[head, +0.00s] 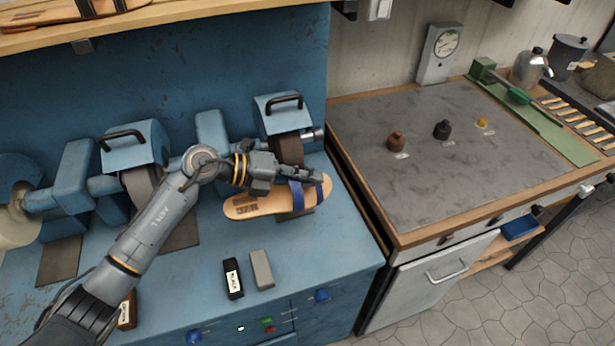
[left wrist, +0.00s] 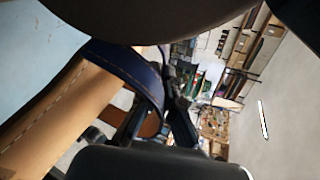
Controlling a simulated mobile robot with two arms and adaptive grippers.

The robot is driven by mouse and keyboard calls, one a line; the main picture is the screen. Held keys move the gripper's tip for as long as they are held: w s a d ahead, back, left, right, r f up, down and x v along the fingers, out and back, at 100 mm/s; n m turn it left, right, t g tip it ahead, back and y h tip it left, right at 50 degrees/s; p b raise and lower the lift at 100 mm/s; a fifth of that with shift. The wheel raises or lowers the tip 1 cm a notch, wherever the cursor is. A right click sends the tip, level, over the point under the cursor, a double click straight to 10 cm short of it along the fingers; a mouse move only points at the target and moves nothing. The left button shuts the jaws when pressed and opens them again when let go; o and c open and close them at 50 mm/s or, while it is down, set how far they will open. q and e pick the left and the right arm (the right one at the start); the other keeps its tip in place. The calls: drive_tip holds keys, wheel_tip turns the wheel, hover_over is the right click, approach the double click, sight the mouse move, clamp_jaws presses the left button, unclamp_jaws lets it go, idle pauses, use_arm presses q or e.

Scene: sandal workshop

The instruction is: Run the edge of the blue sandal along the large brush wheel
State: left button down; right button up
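The blue sandal (head: 245,207) has a tan sole with blue straps and is held roughly level above the blue bench, just in front of a dark brown wheel (head: 289,150) under a guard. My left gripper (head: 318,176) is shut on the sandal near its straps, at the right end. In the left wrist view the tan sole (left wrist: 60,115) and blue strap (left wrist: 125,68) show beside the fingers. A dark rounded surface (left wrist: 150,20) fills the top there. I cannot tell whether the sandal touches the wheel. My right gripper is out of view.
Another guarded wheel (head: 140,185) and a pale buffing wheel (head: 18,220) stand to the left on the same machine. A black block (head: 233,279) and a grey block (head: 262,270) lie on the bench front. A grey-topped table (head: 400,190) stands to the right.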

use_arm(q)
drive_tip(key=shift+w+d, duration=0.1)
drive_tip(key=shift+d, duration=0.05)
drive_tip(key=shift+w+d, duration=0.1)
drive_tip(key=shift+d, duration=0.3)
drive_tip(key=shift+w+d, duration=0.1)
drive_tip(key=shift+d, duration=0.1)
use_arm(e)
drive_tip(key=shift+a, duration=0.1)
use_arm(q)
drive_tip(key=shift+w+d, duration=0.1)
drive_tip(key=shift+d, duration=0.1)
idle(1.3)
